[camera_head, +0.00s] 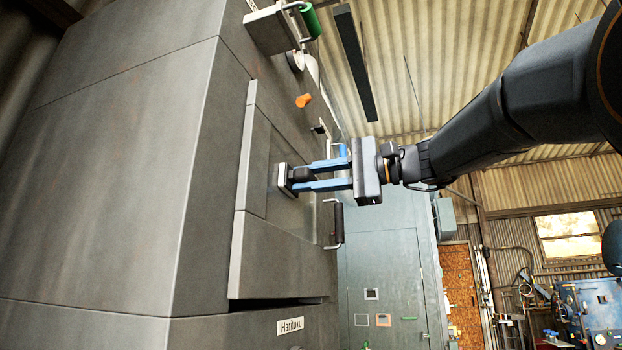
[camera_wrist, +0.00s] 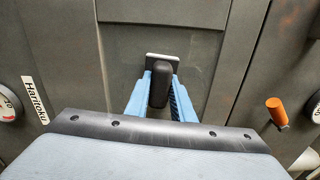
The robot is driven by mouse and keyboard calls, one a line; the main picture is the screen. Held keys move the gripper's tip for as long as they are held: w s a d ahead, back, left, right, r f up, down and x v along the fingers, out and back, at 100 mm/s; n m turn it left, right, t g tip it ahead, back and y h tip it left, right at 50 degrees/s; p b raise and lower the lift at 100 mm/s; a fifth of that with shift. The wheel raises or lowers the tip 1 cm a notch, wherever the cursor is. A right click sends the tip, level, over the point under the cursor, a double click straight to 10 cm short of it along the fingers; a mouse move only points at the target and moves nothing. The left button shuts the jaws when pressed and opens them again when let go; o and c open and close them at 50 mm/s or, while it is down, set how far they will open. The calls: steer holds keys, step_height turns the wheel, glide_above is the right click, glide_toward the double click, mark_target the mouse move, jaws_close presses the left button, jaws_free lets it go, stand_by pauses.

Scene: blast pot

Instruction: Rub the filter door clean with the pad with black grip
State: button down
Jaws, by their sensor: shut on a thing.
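My gripper (camera_head: 293,180) has blue fingers and is shut on the black grip of the pad (camera_head: 284,181). The pad is a thin, light-edged plate, and its face is against or very close to the grey filter door (camera_head: 262,229). In the wrist view the black grip (camera_wrist: 160,86) sits between the blue fingers, with the pad's pale edge (camera_wrist: 161,57) beyond it. The door panel (camera_wrist: 205,50) shows faint lighter smudges beside the pad. The pad's working face is hidden. I cannot tell for certain whether it touches.
A black-barred handle (camera_head: 338,222) and an orange knob (camera_head: 303,101) stick out near the door. A green-gripped handle (camera_head: 309,21) is above. A "Haritoku" label (camera_head: 290,326) is below. In the wrist view a round dial (camera_wrist: 10,103) is at left and the orange knob (camera_wrist: 277,111) at right.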

steer(key=shift+w+d+r+p, duration=0.2)
steer(key=shift+w+p, duration=0.1)
steer(key=shift+w, duration=0.2)
steer(key=shift+w+d+f, duration=0.15)
steer(key=shift+w+d, duration=0.15)
steer(key=shift+w, duration=0.5)
steer(key=shift+w, duration=0.1)
steer(key=w+p, duration=0.1)
steer(key=w+d+p, duration=0.1)
steer(key=w, duration=0.1)
steer(key=shift+w+d+f+p, duration=0.1)
steer(key=shift+w+d+p, duration=0.15)
steer(key=shift+w, duration=0.3)
steer(key=shift+w+d+f+p, duration=0.1)
steer(key=shift+w+d+p, duration=0.05)
steer(key=shift+w+p, duration=0.3)
steer(key=shift+w+d+p, duration=0.2)
steer(key=shift+w, duration=0.4)
steer(key=shift+w+r, duration=0.1)
